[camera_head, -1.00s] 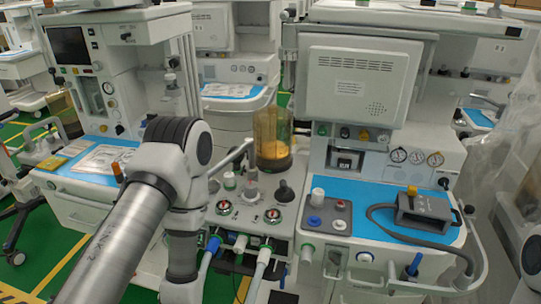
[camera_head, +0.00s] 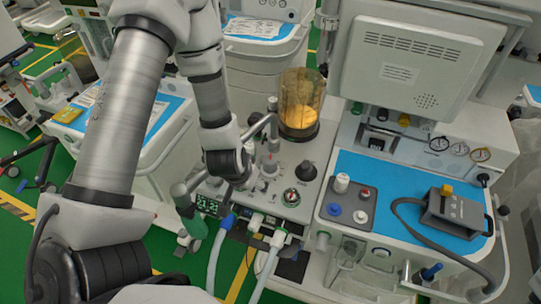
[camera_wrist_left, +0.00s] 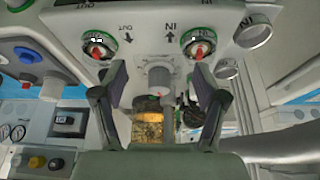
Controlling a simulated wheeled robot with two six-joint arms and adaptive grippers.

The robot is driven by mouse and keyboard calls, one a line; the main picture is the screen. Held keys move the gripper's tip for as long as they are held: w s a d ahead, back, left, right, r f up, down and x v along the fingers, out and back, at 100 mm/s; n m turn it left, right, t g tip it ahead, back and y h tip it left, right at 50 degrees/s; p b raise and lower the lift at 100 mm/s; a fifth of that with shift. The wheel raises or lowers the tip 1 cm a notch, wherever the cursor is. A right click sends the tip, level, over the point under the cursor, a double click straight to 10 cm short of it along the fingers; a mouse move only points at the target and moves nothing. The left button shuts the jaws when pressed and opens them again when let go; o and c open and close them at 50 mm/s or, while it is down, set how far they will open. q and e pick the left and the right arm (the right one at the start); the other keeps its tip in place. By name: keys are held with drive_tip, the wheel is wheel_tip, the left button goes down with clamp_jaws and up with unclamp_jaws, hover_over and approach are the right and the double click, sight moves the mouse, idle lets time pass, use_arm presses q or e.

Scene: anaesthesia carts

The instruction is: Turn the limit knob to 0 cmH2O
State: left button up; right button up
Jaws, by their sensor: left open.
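The limit knob appears to be the pale grey upright knob (camera_head: 269,168) on the middle machine's front block; its label is too small to read. In the left wrist view this grey knob (camera_wrist_left: 160,78) stands between my fingers, with a small red mark near its base. My left gripper (camera_wrist_left: 160,73) is open, one finger on each side of the knob, with visible gaps and no clear contact. In the head view the wrist is left of the knob and the fingers are not clearly visible. My right gripper is out of view.
A black knob (camera_head: 306,170) and a green-ringed valve (camera_head: 291,197) sit close by. An amber canister (camera_head: 299,105) stands behind. Hoses (camera_head: 218,255) hang in front. A blue work surface (camera_head: 385,195) with a grey device (camera_head: 452,212) is to the right.

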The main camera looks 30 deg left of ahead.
use_arm(q)
drive_tip(key=p, duration=0.3)
approach(269, 160)
drive_tip(key=x, duration=0.5)
drive_tip(key=shift+w, duration=0.45)
drive_tip(key=x, duration=0.4)
drive_tip(key=shift+s+f, duration=0.2)
drive_tip(key=shift+f, duration=0.3)
drive_tip(key=shift+w+f, duration=0.2)
drive_tip(key=shift+f, duration=0.15)
drive_tip(key=shift+s+r, duration=0.15)
drive_tip(key=shift+c, duration=1.3)
drive_tip(key=c, duration=0.9)
